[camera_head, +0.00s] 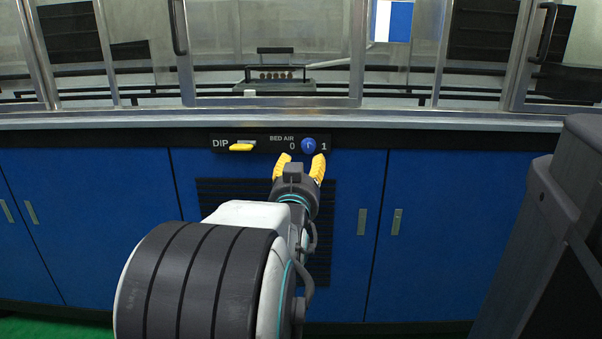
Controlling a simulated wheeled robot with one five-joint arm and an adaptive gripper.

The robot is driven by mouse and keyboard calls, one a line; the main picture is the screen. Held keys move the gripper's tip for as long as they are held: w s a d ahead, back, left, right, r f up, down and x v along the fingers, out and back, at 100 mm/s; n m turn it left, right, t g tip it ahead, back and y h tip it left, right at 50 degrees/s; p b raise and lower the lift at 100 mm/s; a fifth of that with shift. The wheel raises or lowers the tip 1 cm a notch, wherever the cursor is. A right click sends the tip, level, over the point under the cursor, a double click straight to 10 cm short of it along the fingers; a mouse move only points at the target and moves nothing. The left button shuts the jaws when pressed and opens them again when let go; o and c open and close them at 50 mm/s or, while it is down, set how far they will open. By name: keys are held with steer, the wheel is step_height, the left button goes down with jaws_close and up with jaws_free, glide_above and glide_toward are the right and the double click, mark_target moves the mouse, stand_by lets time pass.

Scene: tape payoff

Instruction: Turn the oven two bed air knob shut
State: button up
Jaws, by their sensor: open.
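The bed air knob (308,145) is a small round blue knob on a black label strip (263,146) under the counter edge. The strip reads "BED AIR", with "0" left of the knob and "1" right of it. A small pale mark shows on the knob, but its direction is too small to read surely. My gripper (300,163) has yellow fingers, spread open and empty. It is just below the knob in the picture, with the right fingertip near the knob's lower right. I cannot tell whether it touches. No "oven two" label is readable.
A yellow handle (241,148) beside "DIP" sits left of the knob on the same strip. Blue cabinet doors (445,220) and a dark vent grille (225,195) lie below. Framed glass panels (275,50) stand above the counter edge. A dark grey structure (560,240) fills the right foreground.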

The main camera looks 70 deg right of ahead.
steer(key=shift+v, duration=0.8)
